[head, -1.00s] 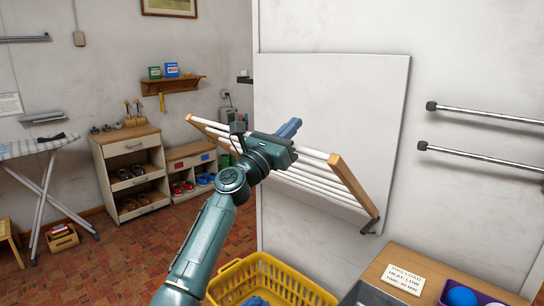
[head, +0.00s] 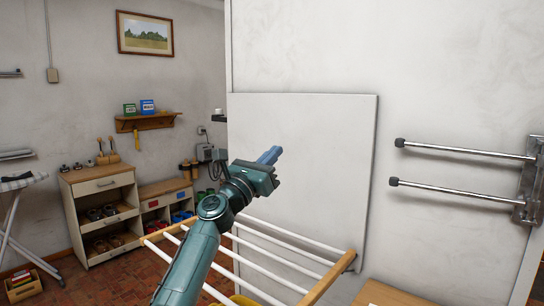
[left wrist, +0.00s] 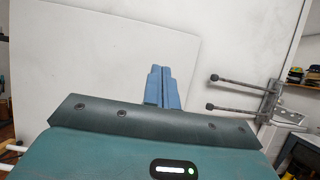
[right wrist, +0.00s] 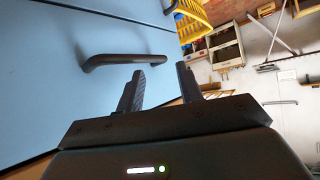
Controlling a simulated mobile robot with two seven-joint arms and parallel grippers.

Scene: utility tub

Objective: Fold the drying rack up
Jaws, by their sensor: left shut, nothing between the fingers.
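The drying rack hangs on a white wall panel (head: 320,150). It has white rods (head: 262,262) between wooden side rails (head: 325,280). In the head view the rack is lowered, sloping out and down from the panel's lower edge; its near part is cut off by the frame and partly hidden by my left arm. My left gripper (head: 270,155) is shut and empty, above the rods in front of the panel. Its fingers also show shut in the left wrist view (left wrist: 162,88). My right gripper (right wrist: 160,88) is open and empty, near a dark handle (right wrist: 125,60) on a blue surface.
A metal bar holder (head: 465,150) sticks out from the wall at right. A yellow basket (head: 243,299) barely shows under the rack, and a wooden top (head: 390,294) lies at the lower right. Shelves with shoes (head: 105,215) and an ironing board (head: 15,183) stand left.

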